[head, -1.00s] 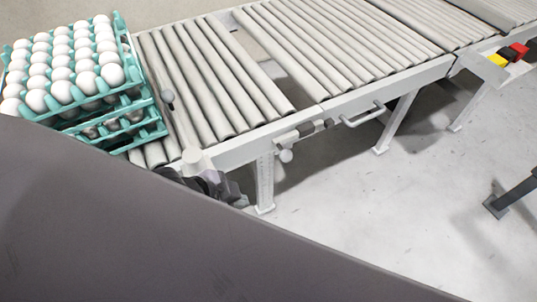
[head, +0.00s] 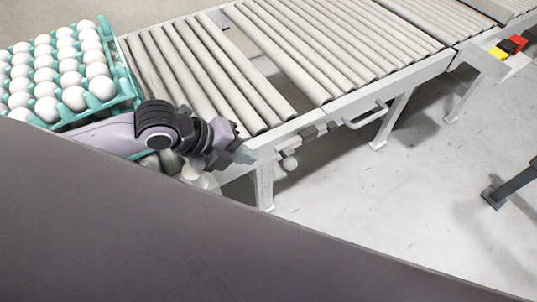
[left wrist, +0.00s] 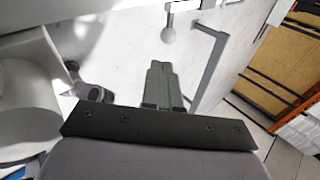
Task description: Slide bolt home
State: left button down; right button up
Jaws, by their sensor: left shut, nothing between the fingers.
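The bolt (head: 308,132) sits in its fittings on the front side rail of the roller conveyor. Its round pale knob (head: 289,163) hangs below the rail, and a round knob also shows in the left wrist view (left wrist: 168,35). My left gripper (head: 246,155) is at the rail's front edge, left of the knob and apart from it. Its fingers are shut and empty, and in the left wrist view (left wrist: 162,68) they point toward the knob with a gap between. My right gripper is not in view.
Egg trays (head: 128,105) full of white eggs stand on the conveyor's left end, close behind my left arm. A bar handle (head: 366,117) sits right of the bolt. Conveyor legs (head: 264,188) stand below.

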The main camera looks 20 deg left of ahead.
pick_arm(q)
jog(key=shift+w+a, duration=0.2)
jog(key=shift+a, duration=0.05)
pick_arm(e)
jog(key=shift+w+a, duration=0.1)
pick_arm(q)
jog(key=x, duration=1)
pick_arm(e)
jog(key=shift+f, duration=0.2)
